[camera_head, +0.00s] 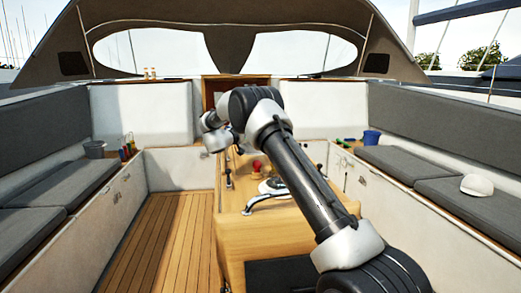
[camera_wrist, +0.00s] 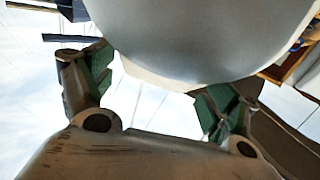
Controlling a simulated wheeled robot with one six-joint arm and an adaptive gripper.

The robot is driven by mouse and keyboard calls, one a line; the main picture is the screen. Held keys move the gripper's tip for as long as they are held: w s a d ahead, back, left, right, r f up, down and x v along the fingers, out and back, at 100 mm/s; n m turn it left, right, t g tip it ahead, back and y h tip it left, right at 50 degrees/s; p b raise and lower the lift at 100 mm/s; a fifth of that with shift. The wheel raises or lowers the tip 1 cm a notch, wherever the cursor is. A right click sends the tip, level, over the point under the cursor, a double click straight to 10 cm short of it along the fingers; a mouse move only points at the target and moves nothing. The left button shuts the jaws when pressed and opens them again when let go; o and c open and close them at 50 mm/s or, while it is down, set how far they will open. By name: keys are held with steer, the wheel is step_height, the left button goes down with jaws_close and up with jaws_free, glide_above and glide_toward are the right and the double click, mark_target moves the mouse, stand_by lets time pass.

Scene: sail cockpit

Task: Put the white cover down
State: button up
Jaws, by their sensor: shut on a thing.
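The white cover (camera_wrist: 205,35) fills the top of the wrist view as a large, smooth, rounded shape. My gripper (camera_wrist: 158,88) is shut on it, with the green finger pads at either side of its lower edge. In the head view my arm reaches forward over the wooden cockpit table (camera_head: 270,238). The gripper and the cover cannot be made out there; my own arm blocks part of the view.
A white cap (camera_head: 477,185) lies on the right bench. A blue bucket (camera_head: 371,137) and a grey bucket (camera_head: 95,149) stand on the side benches. A red-topped item (camera_head: 257,167) stands on the table. The wooden floor (camera_head: 165,235) at left is clear.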

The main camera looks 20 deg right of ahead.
steer(key=shift+f, duration=3.05)
steer(key=o, duration=0.9)
steer(key=shift+f, duration=0.1)
